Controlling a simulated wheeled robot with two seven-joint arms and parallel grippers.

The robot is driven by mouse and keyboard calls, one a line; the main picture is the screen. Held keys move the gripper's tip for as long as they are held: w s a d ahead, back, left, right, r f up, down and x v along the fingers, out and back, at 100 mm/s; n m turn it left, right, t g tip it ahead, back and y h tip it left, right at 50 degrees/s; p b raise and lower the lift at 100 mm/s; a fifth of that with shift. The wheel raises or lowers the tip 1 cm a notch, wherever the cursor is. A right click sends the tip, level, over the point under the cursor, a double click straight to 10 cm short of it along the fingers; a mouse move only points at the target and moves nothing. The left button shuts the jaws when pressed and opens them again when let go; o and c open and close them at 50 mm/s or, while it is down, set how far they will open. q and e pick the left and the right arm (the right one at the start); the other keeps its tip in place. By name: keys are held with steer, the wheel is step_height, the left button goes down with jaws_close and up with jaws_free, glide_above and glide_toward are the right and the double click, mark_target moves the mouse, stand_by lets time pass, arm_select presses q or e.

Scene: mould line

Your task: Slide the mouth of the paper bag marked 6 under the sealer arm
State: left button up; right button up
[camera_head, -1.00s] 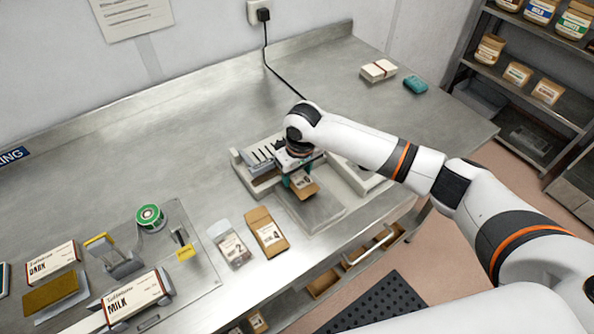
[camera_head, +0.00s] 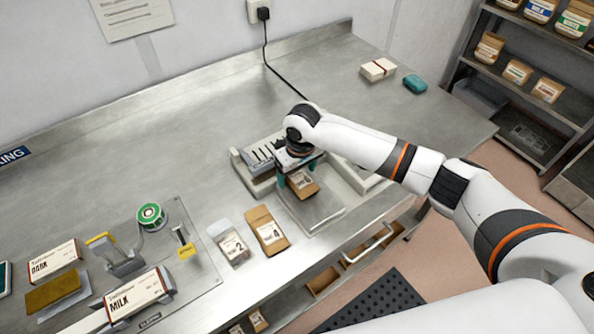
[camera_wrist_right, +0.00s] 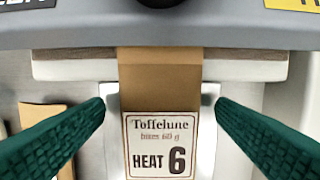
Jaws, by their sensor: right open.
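The brown paper bag marked 6 (camera_head: 303,184) lies on the steel plate in front of the sealer (camera_head: 257,172). In the right wrist view the bag (camera_wrist_right: 160,95) is straight, its label facing up, and its plain upper end runs over the pale strip to the grey sealer arm (camera_wrist_right: 160,32). The bag's mouth edge is hidden there, apparently beneath the arm. My right gripper (camera_wrist_right: 160,104) is open, with one green finger on each side of the bag and gaps between. My left gripper is out of view.
A bag marked 2 (camera_head: 232,246) and another brown bag (camera_head: 268,232) lie left of the plate.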

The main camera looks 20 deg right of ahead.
step_height(320, 180, up, 12)
steer(key=s+b, duration=0.1)
steer(key=b, duration=0.1)
steer(key=shift+s+d, duration=0.2)
steer(key=shift+d, duration=0.05)
steer(key=shift+f, duration=0.1)
